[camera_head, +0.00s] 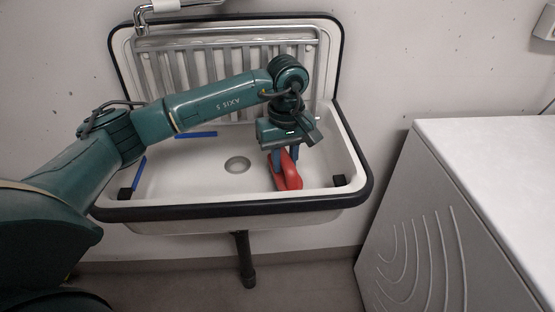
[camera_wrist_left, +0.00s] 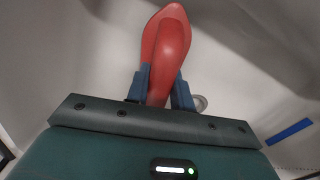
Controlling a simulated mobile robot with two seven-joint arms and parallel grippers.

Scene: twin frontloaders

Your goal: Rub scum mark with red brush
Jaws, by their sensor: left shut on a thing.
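The red brush (camera_head: 287,172) is in the right part of the white sink basin (camera_head: 205,165). My left gripper (camera_head: 284,155) reaches down from above and is shut on it. In the left wrist view the red brush (camera_wrist_left: 167,45) sits between the two blue fingers of my left gripper (camera_wrist_left: 160,86), with its wide rounded end pointing away. I cannot tell whether the brush touches the basin floor. I cannot make out a scum mark in either view; the arm and brush hide part of the basin. My right gripper is not in view.
A round drain (camera_head: 237,165) lies left of the brush. Blue strips (camera_head: 196,134) show on the basin's back and left. The basin has a black rim (camera_head: 230,210), and a metal rack (camera_head: 185,70) stands behind. A white-topped grey cabinet (camera_head: 450,210) is at right.

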